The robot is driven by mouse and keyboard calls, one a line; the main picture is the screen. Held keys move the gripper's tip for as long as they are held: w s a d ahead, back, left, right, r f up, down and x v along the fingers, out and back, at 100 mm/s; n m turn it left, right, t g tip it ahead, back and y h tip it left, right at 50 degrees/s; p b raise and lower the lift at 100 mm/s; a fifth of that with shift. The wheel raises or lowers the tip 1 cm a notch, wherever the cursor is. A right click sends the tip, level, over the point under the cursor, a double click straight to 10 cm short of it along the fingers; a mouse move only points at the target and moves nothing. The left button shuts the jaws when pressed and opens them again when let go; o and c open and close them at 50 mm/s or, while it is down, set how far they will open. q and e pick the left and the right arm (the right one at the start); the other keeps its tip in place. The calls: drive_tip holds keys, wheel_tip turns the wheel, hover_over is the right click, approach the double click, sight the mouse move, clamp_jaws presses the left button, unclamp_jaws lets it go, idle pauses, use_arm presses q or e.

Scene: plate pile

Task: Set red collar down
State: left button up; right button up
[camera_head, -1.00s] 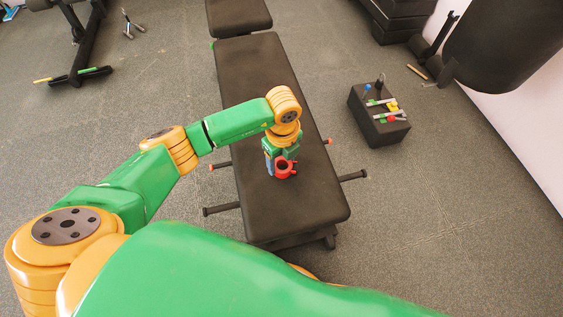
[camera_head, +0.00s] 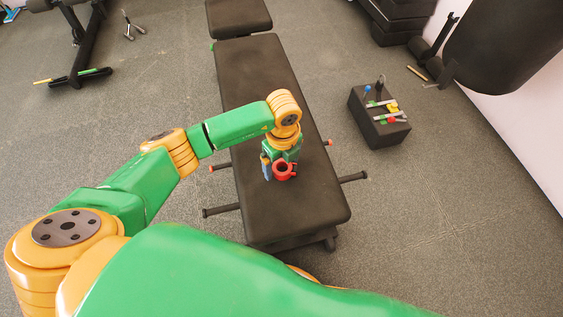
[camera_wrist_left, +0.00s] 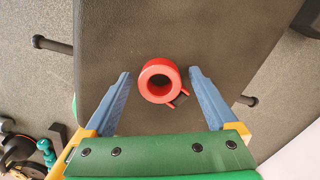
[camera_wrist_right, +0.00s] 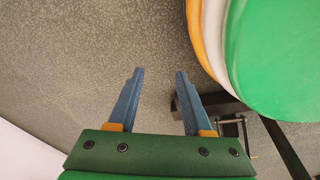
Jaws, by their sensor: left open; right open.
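The red collar (camera_head: 284,172) rests on the black padded bench (camera_head: 300,205) in the head view. In the left wrist view the red collar (camera_wrist_left: 159,81) is a thick ring with two small prongs at its lower right. My left gripper (camera_head: 279,174) is just above the bench at the collar. In the left wrist view its blue fingers (camera_wrist_left: 158,78) are spread wide, one on each side of the collar, with gaps on both sides. My right gripper (camera_wrist_right: 158,72) is open and empty over grey floor in the right wrist view.
A black box (camera_head: 376,125) with several small coloured items stands on the floor right of the bench. Thin bars stick out of the bench's sides. A large black cylinder (camera_head: 505,45) is at upper right. The bench surface around the collar is clear.

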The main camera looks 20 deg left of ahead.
use_arm(q)
wheel_tip(320, 180, up, 5)
drive_tip(key=shift+f+p, duration=0.1)
drive_tip(key=shift+p, duration=0.7)
wheel_tip(320, 180, up, 8)
drive_tip(key=p, duration=0.1)
drive_tip(key=shift+d, duration=0.15)
use_arm(e)
drive_tip(key=s, duration=0.1)
drive_tip(key=s+r, duration=0.2)
drive_tip(key=shift+d+r, duration=0.25)
use_arm(q)
drive_tip(key=shift+s+f, duration=0.1)
drive_tip(key=shift+s, duration=0.05)
